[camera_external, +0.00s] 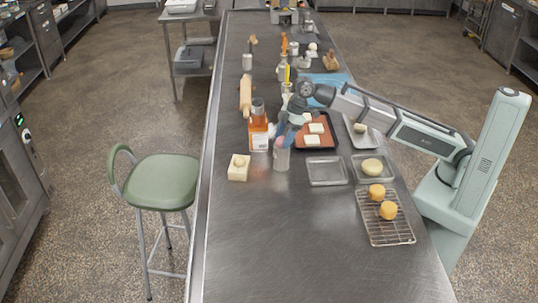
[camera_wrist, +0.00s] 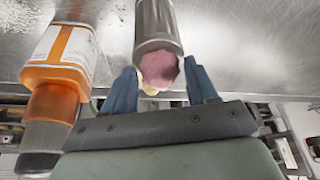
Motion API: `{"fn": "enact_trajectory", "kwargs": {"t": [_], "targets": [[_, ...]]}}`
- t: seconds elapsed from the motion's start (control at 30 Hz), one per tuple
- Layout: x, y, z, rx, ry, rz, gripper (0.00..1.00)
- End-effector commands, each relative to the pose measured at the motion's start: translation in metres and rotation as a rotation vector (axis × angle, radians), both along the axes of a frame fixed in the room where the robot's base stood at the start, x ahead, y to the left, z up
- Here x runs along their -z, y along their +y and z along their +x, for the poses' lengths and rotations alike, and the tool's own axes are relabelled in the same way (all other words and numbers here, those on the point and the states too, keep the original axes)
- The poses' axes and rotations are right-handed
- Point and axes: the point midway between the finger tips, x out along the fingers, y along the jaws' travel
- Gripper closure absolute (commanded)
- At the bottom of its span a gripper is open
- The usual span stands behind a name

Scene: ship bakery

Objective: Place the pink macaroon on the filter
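The pink macaroon (camera_wrist: 159,68) shows at the upper end of a grey metal cylinder (camera_wrist: 157,22), which looks like the filter. I cannot tell whether it rests on the rim or sits partly inside. In the external view the cylinder (camera_external: 281,160) stands upright on the counter, and the pink macaroon (camera_external: 280,142) shows at its top, partly covered by my blue fingers. My gripper (camera_wrist: 161,75) is open, with one finger on each side of the macaroon and a narrow gap visible beside it.
An orange bottle (camera_external: 259,132) stands close left of the cylinder. A pale block (camera_external: 238,173) lies front left. A red tray (camera_external: 328,143) with pale pieces, an empty metal tray (camera_external: 327,173) and a wire rack (camera_external: 391,233) lie to the right. The front counter is clear.

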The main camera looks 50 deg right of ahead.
Motion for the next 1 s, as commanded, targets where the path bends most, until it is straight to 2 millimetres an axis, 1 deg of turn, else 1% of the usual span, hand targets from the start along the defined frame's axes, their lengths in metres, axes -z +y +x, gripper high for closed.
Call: {"fn": "enact_trajectory", "kwargs": {"t": [0.03, 0.1, 0.13, 0.37, 0.53, 0.67, 1.0], "targets": [[0.000, 0.000, 0.000, 0.000, 0.000, 0.000, 0.37], [0.000, 0.000, 0.000, 0.000, 0.000, 0.000, 0.31], [0.000, 0.000, 0.000, 0.000, 0.000, 0.000, 0.29], [-0.001, 0.000, 0.000, 0.000, 0.000, 0.000, 0.29], [-0.009, -0.002, -0.001, 0.000, 0.000, 0.000, 0.29], [-0.025, -0.008, -0.003, 0.000, -0.002, 0.001, 0.29], [-0.078, -0.028, -0.011, 0.000, -0.001, 0.001, 0.29]]}}
